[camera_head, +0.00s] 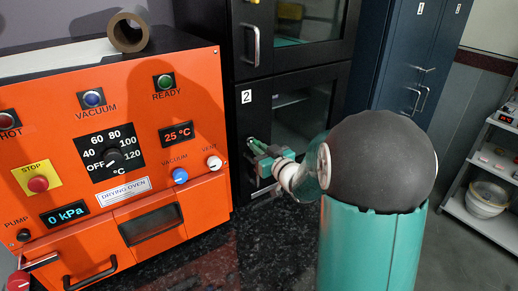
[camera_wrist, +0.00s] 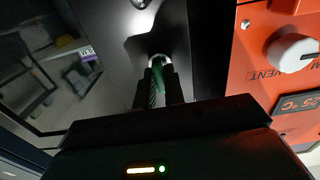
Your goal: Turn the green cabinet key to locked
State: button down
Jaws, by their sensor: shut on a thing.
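The green key (camera_wrist: 160,80) sits at a round metal lock on the black door frame in the wrist view. My gripper (camera_wrist: 159,68) is shut on the key, with a dark finger on each side of it. In the head view my gripper (camera_head: 256,148) reaches the front of the black cabinet (camera_head: 240,125) marked 2, below the number label. My wrist and fingers hide most of the lock there, so the key's exact angle is hard to tell.
The orange drying oven (camera_head: 140,140) stands close on the left; its white vent knob (camera_wrist: 292,52) is near my gripper in the wrist view. A blue cabinet (camera_head: 410,60) and a shelf (camera_head: 485,215) stand right.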

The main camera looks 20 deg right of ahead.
dwell(0.5)
jog(key=c, duration=1.5)
grip_release()
jog(key=s+d, duration=0.1)
jog(key=s, duration=0.8)
jog(key=s+d, duration=0.1)
jog(key=s, duration=0.3)
jog(key=shift+s+d, duration=0.3)
jog(key=shift+d, duration=0.05)
